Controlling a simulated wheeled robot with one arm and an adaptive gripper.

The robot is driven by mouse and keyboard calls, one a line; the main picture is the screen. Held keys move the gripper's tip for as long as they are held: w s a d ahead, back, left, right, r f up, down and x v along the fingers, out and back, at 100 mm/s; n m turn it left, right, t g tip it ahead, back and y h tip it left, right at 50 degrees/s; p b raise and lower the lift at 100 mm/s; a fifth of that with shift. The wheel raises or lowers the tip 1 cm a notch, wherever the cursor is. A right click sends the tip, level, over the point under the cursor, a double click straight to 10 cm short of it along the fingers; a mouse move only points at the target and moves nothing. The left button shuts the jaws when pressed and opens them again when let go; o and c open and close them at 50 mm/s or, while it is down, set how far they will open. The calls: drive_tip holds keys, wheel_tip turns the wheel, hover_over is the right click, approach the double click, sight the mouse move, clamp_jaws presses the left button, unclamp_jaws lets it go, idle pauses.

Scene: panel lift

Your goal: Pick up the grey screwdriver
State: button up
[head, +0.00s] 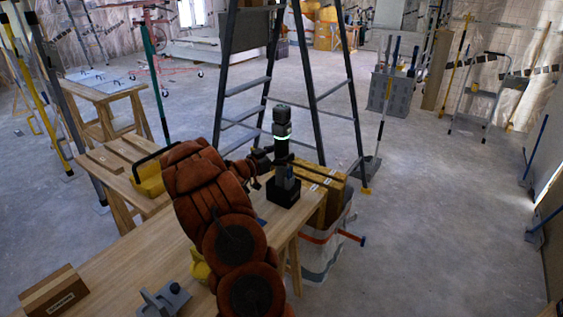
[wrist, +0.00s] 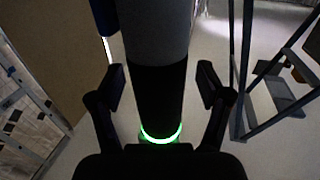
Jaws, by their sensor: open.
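The grey screwdriver (head: 282,152) stands upright near the far end of the workbench, with a green glowing ring below its dark head. Its lower end is at a black block (head: 284,193); I cannot tell whether this is its own base or a stand. My gripper (head: 264,160) reaches it from the left at mid-height. In the wrist view my gripper (wrist: 162,72) is open, with one finger on each side of the screwdriver's black section (wrist: 158,95). Narrow gaps show on both sides. The green ring lies low in that view, near the palm.
The wooden workbench (head: 125,262) holds a labelled box (head: 52,292) and a grey metal tool (head: 163,300) at the near end. A yellow-and-black item (head: 150,178) lies left of my arm. Open floor (head: 440,220) lies right.

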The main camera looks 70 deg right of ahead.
clamp_jaws()
idle(0.8)
drive_tip(key=shift+r, duration=0.1)
